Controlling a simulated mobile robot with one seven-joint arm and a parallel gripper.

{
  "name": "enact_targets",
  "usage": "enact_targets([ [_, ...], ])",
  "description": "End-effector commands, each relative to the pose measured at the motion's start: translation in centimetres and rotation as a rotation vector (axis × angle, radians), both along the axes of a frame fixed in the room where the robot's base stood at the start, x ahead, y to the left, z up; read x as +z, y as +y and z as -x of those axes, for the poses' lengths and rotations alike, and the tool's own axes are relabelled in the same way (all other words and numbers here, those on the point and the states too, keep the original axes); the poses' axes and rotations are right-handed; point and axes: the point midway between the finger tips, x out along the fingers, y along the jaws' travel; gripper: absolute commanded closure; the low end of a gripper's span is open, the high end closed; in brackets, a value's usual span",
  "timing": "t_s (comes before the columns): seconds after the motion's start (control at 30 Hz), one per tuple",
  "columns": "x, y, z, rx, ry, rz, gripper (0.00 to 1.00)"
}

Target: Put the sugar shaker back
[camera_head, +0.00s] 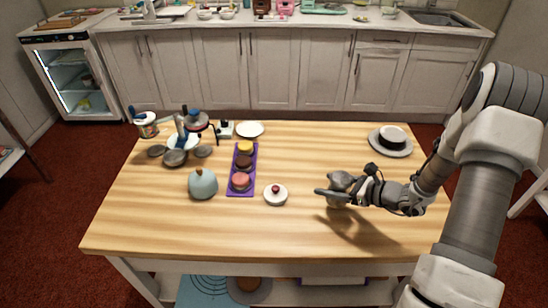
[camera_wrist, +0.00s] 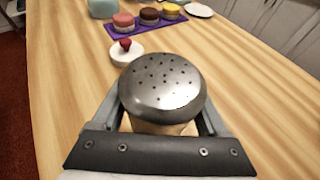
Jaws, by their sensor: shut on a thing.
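The sugar shaker (camera_wrist: 162,85) has a domed grey metal lid with several small holes and a lighter body below. My gripper (camera_head: 343,192) is shut on it, with one finger on each side of the body in the wrist view. In the head view the shaker (camera_head: 339,181) is at the right half of the wooden table, partly covered by my gripper. It appears held above the tabletop, with a shadow below and to the right. The lower part of the shaker is hidden.
A small white cake with a red topping (camera_head: 276,194) stands just left of my gripper. Further left are a purple tray (camera_head: 236,190) with three small cakes and a blue-green rounded jar (camera_head: 203,184). A dark-topped cake (camera_head: 392,136) sits at the back right. The front of the table is clear.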

Motion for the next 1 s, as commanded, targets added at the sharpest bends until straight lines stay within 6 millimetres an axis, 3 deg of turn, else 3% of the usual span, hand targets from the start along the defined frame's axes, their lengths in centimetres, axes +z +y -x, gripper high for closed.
enact_targets([
  [0.03, -1.2, -0.1, -2.0, 0.001, -0.008, 0.003, 0.98],
  [0.1, -1.6, -0.2, -4.9, -0.003, -0.011, 0.003, 0.98],
  [0.27, -1.2, 0.2, -11.6, -0.03, -0.013, 0.003, 0.98],
  [0.4, 0.4, 1.5, -17.2, -0.063, -0.014, 0.003, 0.98],
  [0.6, 4.2, 4.1, -23.3, -0.116, -0.013, 0.003, 0.98],
  [0.83, 7.3, 6.1, -26.3, -0.152, -0.008, 0.001, 0.98],
  [1.0, 7.1, 7.4, -26.2, -0.157, -0.001, -0.001, 0.98],
])
